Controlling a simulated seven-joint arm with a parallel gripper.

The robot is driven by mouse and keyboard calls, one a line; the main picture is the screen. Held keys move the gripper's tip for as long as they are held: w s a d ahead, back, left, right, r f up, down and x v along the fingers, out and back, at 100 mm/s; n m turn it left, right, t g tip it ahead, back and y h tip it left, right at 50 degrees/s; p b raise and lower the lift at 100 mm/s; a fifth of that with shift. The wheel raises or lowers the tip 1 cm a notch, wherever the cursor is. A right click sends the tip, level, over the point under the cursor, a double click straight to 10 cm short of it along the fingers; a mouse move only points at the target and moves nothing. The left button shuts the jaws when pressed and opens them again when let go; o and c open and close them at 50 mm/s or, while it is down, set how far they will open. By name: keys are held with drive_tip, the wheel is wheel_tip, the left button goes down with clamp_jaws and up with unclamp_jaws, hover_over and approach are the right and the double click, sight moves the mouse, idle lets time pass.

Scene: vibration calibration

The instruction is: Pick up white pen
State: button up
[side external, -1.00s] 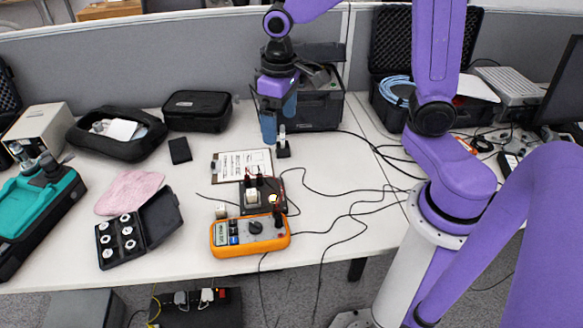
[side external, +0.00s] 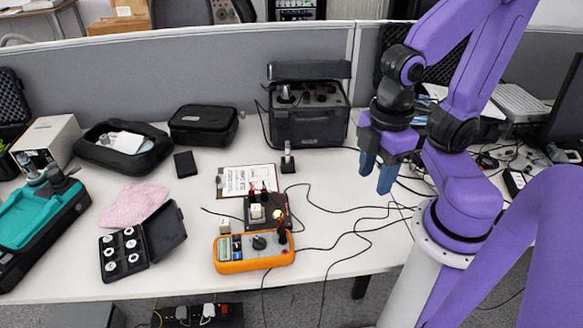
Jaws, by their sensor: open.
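My gripper (side external: 376,178) has blue fingers that point down. It is open and empty, above the right part of the white table, left of my arm's base. I cannot make out a white pen for certain. A slim pale upright piece (side external: 287,149) stands on a small black base, left of my gripper and apart from it. A clipboard with a printed sheet (side external: 245,179) lies left of this base. Any pen on the clipboard is too small to tell.
An orange multimeter (side external: 254,266) and a small black device (side external: 284,222) with loose cables lie at the front. A large black case (side external: 308,127) stands behind. An open box of white discs (side external: 124,252) and a pink cloth (side external: 135,205) are at left.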

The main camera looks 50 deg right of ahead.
drive_tip(key=w+d+f+n, duration=0.2)
drive_tip(key=w+n, duration=0.1)
drive_tip(key=w, duration=2.2)
drive_tip(key=n, duration=0.2)
hover_over(288, 152)
wheel_tip(288, 152, down, 8)
drive_tip(key=f, duration=1.1)
drive_tip(key=shift+w+d+f, duration=0.1)
drive_tip(key=shift+w+f, duration=0.05)
drive_tip(key=shift+w, duration=0.2)
drive_tip(key=shift+d+f, duration=0.2)
drive_tip(key=shift+f, duration=2.45)
clamp_jaws()
